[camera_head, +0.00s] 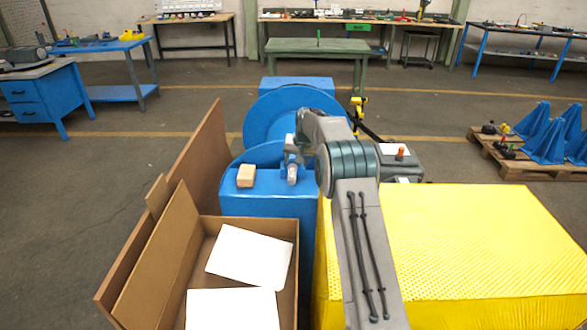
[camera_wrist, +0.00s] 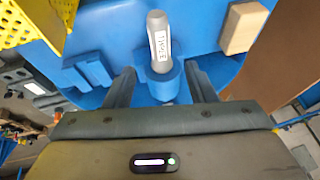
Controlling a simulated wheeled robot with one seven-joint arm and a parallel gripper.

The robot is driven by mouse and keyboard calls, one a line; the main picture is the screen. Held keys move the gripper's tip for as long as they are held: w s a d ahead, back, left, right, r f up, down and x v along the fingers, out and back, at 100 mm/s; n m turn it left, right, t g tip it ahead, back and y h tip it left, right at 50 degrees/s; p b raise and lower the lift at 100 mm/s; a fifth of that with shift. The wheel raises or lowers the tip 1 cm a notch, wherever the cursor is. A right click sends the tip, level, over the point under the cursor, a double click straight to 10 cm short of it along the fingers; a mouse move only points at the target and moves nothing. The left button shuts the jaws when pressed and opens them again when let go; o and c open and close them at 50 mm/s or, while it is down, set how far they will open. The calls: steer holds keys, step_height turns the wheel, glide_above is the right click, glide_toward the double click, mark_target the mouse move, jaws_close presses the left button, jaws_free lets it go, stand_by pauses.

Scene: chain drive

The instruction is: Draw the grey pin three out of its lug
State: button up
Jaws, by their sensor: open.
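The grey pin three (camera_wrist: 158,42), with a white label reading THREE, stands in its blue lug (camera_wrist: 166,84) in the wrist view. Its lower part is hidden inside the lug. My gripper (camera_wrist: 162,82) is open, with one dark finger on each side of the lug and a gap on both sides. Nothing is held. In the head view a light grey cylinder (camera_head: 292,174), apparently the pin, shows at the blue machine (camera_head: 268,207) beside my wrist. My fingertips cannot be made out there.
A wooden block (camera_wrist: 243,27) lies on the blue surface near the pin. An open cardboard box (camera_head: 290,240) with white sheets stands at the front left. A large yellow block (camera_head: 480,240) fills the right. A blue wheel-shaped part (camera_head: 265,115) stands behind.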

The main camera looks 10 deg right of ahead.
mark_target(293, 173)
steer(key=p+x, duration=0.2)
steer(key=x, duration=0.7)
steer(key=shift+r, duration=0.1)
jaws_close()
steer(key=shift+s, duration=0.1)
steer(key=shift+s, duration=0.1)
steer(key=s+a+b, duration=0.1)
steer(key=s+b, duration=0.3)
steer(key=s, duration=0.4)
steer(key=s+a+b, duration=0.2)
steer(key=s+b, duration=0.3)
steer(key=s, duration=0.4)
steer(key=shift+s+a, duration=0.3)
steer(key=shift+s, duration=0.05)
stand_by(1.6)
steer(key=shift+r, duration=0.15)
